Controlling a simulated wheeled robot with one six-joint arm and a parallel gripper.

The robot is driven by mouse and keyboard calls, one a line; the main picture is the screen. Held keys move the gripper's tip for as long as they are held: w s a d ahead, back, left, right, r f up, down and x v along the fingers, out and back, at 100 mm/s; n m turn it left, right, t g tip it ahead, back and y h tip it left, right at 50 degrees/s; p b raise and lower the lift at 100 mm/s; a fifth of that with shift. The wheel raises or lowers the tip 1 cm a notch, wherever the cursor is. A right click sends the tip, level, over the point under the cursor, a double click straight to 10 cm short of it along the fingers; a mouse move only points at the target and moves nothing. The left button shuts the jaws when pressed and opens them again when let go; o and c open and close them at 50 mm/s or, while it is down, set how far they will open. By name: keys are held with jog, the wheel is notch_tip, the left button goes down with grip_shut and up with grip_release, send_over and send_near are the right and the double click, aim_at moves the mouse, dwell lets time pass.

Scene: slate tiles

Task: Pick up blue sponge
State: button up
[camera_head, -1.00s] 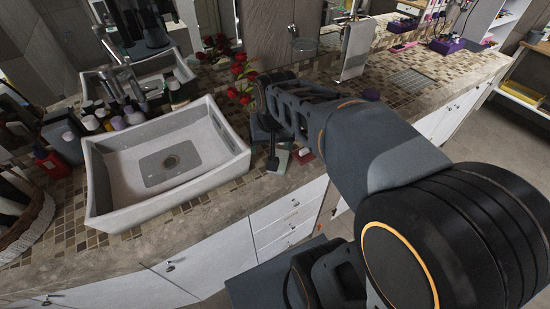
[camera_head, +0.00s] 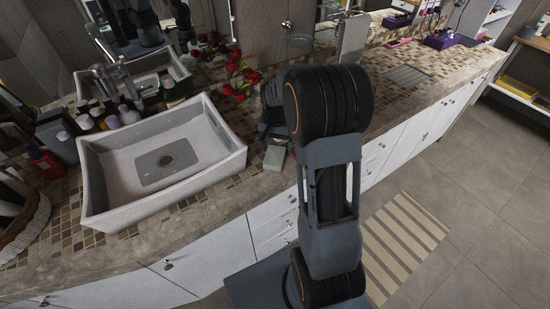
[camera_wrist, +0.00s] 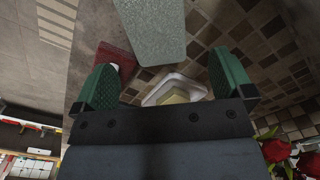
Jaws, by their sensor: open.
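A pale blue-green block (camera_head: 275,158), which looks like the sponge, lies on the counter right of the sink. In the wrist view the block (camera_wrist: 152,30) is at the top, its far end cut off by the frame edge. My gripper (camera_wrist: 163,60) is open, with a green-padded finger on each side and nothing between them held. The block lies beyond the fingertips, nearer the left finger. In the head view my arm hides most of the gripper.
In the wrist view a white dish with a yellow soap (camera_wrist: 178,95) and a dark red item (camera_wrist: 116,62) lie close to the block. Red roses (camera_head: 240,80) stand behind. The white sink (camera_head: 165,160) is to the left; the counter's front edge is near.

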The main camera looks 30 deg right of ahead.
aim_at(275, 154)
jog(key=shift+s+f+p, duration=0.2)
jog(key=shift+f+p, duration=0.35)
jog(key=shift+f, duration=2.5)
jog(key=c, duration=1.1)
jog(key=shift+o, duration=0.2)
